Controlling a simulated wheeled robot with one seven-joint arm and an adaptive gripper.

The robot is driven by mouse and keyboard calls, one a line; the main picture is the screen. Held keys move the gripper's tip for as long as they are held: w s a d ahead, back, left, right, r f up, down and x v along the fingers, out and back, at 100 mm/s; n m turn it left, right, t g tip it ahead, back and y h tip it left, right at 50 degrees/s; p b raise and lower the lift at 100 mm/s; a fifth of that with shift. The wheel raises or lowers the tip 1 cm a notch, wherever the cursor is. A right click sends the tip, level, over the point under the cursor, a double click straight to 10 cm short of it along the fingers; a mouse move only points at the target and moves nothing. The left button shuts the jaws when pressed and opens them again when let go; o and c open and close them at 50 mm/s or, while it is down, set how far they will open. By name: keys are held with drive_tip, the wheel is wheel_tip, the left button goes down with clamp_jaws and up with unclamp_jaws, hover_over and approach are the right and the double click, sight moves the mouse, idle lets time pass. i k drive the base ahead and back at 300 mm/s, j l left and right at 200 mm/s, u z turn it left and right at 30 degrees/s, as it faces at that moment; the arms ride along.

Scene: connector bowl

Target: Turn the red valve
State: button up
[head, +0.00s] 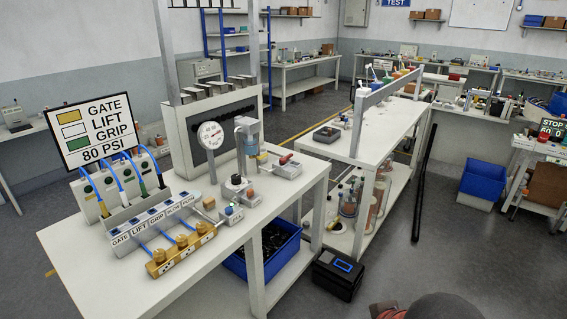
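A small red lever handle (286,158) sits on top of a grey valve block at the right end of the white workbench (205,267). It looks like the red valve, though smaller red parts also show on a black-and-white knob unit (236,186) nearer the middle of the bench. The lever is small in this view, so its exact angle is hard to read. My gripper is not visible in the head view.
A pressure gauge (211,135), a clear cylinder (247,135) and a manifold with blue tubes (160,223) crowd the bench. A sign (97,131) reads GATE, LIFT, GRIP, 80 PSI. A black case (338,274) stands on the floor. Open floor lies right of the bench.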

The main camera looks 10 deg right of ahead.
sight(282, 161)
drive_tip(key=i, duration=0.5)
drive_tip(key=i+l+u, duration=0.15)
drive_tip(key=i, duration=0.35)
drive_tip(key=i+l, duration=0.1)
drive_tip(key=i, duration=0.4)
drive_tip(key=i+l+u, duration=0.15)
drive_tip(key=i, duration=0.4)
drive_tip(key=i+l, duration=0.2)
drive_tip(key=i, duration=0.25)
drive_tip(key=i+j+u, duration=0.05)
